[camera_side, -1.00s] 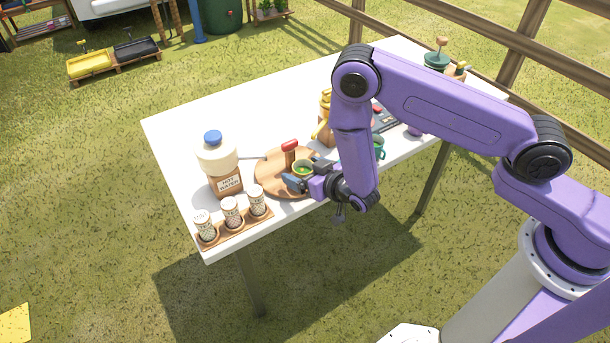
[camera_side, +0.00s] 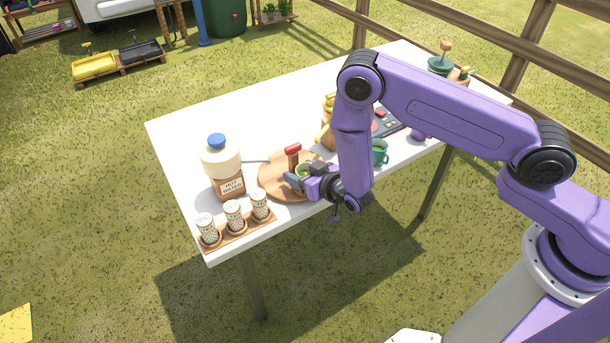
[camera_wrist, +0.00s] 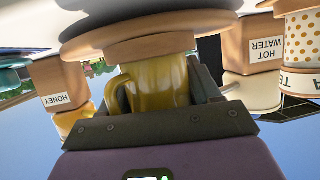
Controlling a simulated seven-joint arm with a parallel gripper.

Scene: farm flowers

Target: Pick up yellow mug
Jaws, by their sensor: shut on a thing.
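The yellow mug (camera_wrist: 155,85) is close up in the wrist view, its handle toward the left. In the side view the mug (camera_side: 305,169) shows only as a rim with green inside, at the round wooden board (camera_side: 270,178). My gripper (camera_side: 302,182) is low at the front edge of the board. It is shut on the mug, with a dark finger beside it on the right in the wrist view. My wrist hides most of the mug in the side view, so I cannot tell whether it touches the board.
A hot water jug (camera_side: 222,165) stands left of the board, with several spice jars (camera_side: 235,216) in a wooden rack in front. A red-topped wooden item (camera_side: 293,155) stands behind the mug. A green mug (camera_side: 380,153) is to the right. The back left of the white table (camera_side: 245,108) is clear.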

